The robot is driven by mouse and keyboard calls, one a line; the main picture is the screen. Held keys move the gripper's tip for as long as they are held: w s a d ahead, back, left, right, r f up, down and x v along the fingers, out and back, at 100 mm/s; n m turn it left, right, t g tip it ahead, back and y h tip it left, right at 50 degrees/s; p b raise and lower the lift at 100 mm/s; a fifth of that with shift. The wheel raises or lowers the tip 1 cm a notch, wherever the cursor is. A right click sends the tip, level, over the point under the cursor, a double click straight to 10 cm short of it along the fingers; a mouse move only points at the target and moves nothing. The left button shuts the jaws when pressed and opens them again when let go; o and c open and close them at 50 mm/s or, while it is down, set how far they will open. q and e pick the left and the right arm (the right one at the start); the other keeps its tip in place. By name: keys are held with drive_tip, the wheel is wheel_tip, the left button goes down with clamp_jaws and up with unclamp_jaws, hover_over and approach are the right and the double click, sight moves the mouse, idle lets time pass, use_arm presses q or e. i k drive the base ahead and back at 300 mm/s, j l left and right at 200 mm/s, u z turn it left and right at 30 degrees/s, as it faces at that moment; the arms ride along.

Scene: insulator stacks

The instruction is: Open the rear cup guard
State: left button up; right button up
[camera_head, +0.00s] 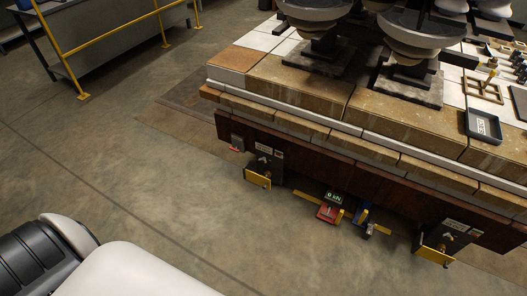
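Neither gripper is in view. Two insulator stacks, a left one (318,30) and a right one (412,42), stand on dark square bases on a brick-edged platform (290,84); their tops are cut off by the frame. On the platform's dark red side are a left dark unit with a yellow plate (258,179) and a right one with a yellow plate (434,255). I cannot tell which part, if any, is the rear cup guard or whether it is open.
A small green display (334,197) sits on a red device (327,213) near the floor, beside a blue part (361,215). A dark tray (484,126) lies on the platform. A yellow railing (110,45) stands upper left. The floor (150,170) between is clear.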

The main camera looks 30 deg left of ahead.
sight(424, 252)
drive_tip(key=i+l+z, duration=0.15)
drive_tip(key=z, duration=0.85)
